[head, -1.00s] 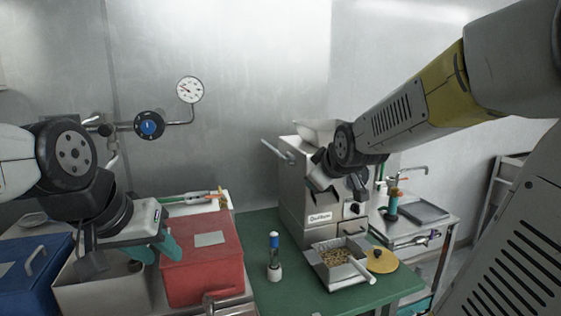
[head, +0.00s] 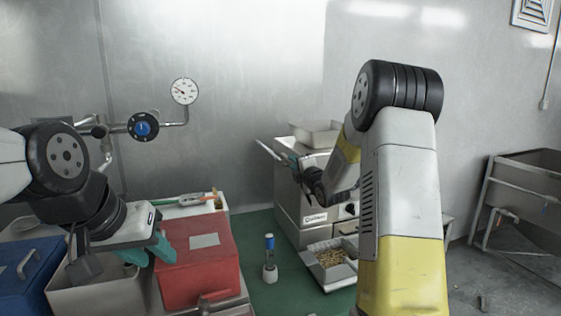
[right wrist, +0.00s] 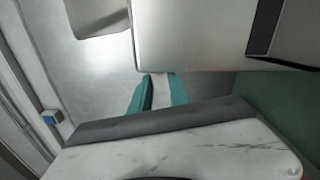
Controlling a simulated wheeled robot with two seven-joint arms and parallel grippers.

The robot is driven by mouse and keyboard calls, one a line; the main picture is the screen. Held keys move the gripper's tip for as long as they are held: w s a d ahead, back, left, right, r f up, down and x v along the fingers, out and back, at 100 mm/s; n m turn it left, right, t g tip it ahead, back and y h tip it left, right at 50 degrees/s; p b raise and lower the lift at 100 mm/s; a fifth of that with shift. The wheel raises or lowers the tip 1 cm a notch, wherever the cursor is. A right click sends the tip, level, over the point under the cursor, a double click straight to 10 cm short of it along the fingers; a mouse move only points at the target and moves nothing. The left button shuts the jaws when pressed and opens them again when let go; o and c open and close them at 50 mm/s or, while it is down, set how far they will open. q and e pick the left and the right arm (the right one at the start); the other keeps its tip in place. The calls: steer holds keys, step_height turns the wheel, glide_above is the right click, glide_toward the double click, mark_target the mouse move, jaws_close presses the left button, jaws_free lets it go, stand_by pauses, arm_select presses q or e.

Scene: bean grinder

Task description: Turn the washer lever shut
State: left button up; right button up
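A slim metal lever (head: 267,150) sticks out at the upper left of the steel grinder (head: 287,200). I cannot tell for certain that it is the washer lever. My right gripper (head: 291,164) is at the grinder's upper front left, close to the lever; contact cannot be made out. In the right wrist view its teal fingers (right wrist: 159,92) stand a little apart with a pale strip between them, which may be background. My left gripper (head: 148,252) hangs over the white bin (head: 95,296) beside the red box (head: 197,262); its grip is unclear.
A blue-knobbed valve (head: 143,126) and a gauge (head: 185,91) are on the back wall. A tray of beans (head: 331,261) sits before the grinder. A blue-topped bottle (head: 270,258) stands on the green table. A blue box (head: 30,275) is at far left. My right arm hides the right side.

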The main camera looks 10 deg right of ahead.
mark_target(286, 157)
steer(key=shift+w+a, duration=0.25)
steer(key=shift+w, duration=0.9)
steer(key=shift+w+a, duration=0.2)
steer(key=shift+w, duration=0.95)
steer(key=shift+c, duration=0.4)
jaws_close()
